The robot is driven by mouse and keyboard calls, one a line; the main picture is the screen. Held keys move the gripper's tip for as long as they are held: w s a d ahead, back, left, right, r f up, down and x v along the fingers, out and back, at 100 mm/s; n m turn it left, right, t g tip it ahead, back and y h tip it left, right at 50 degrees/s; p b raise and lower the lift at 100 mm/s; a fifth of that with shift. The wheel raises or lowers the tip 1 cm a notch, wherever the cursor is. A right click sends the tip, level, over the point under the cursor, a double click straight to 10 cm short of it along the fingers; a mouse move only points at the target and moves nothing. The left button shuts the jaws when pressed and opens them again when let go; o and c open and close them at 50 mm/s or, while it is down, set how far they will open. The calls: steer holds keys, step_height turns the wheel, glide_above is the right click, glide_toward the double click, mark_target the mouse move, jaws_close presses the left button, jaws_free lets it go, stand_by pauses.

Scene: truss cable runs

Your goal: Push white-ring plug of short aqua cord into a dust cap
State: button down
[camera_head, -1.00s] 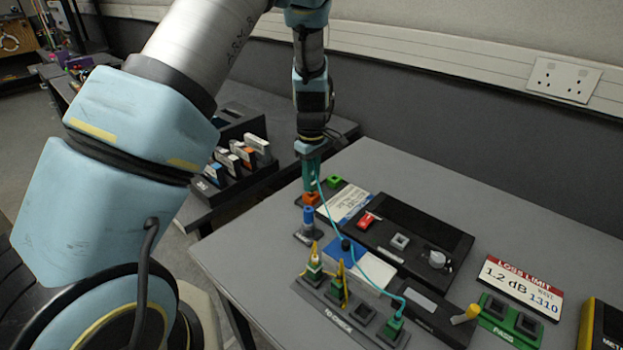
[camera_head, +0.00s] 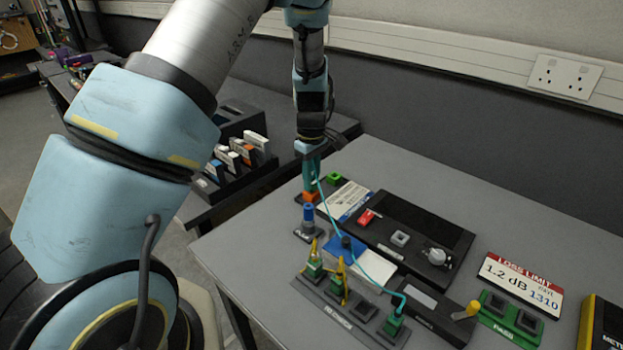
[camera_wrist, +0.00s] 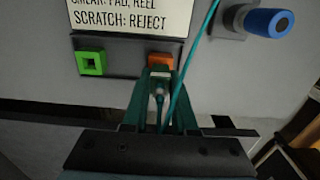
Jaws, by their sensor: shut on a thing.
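I cannot tell whether the tip is inside the cap. The aqua cord (camera_head: 367,262) runs from the gripper to a green-bodied plug (camera_head: 394,322) in the front holder. A green dust cap (camera_head: 333,178) sits beside the orange one; it also shows in the wrist view (camera_wrist: 91,63).
A blue-topped cylinder (camera_head: 308,212) stands close in front of the orange cap. The front holder (camera_head: 340,308) has yellow-corded plugs. A black panel (camera_head: 415,228), white card and loss-limit sign (camera_head: 519,283) occupy the table. The back right tabletop is clear.

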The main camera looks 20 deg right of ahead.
steer(key=shift+f, duration=0.45)
stand_by(1.0)
steer(key=c, duration=0.6)
jaws_free()
steer(key=shift+r+p, duration=1.95)
steer(key=shift+r, duration=0.55)
steer(key=shift+r+p, duration=1.65)
steer(key=shift+r, duration=0.45)
steer(key=shift+a, duration=0.1)
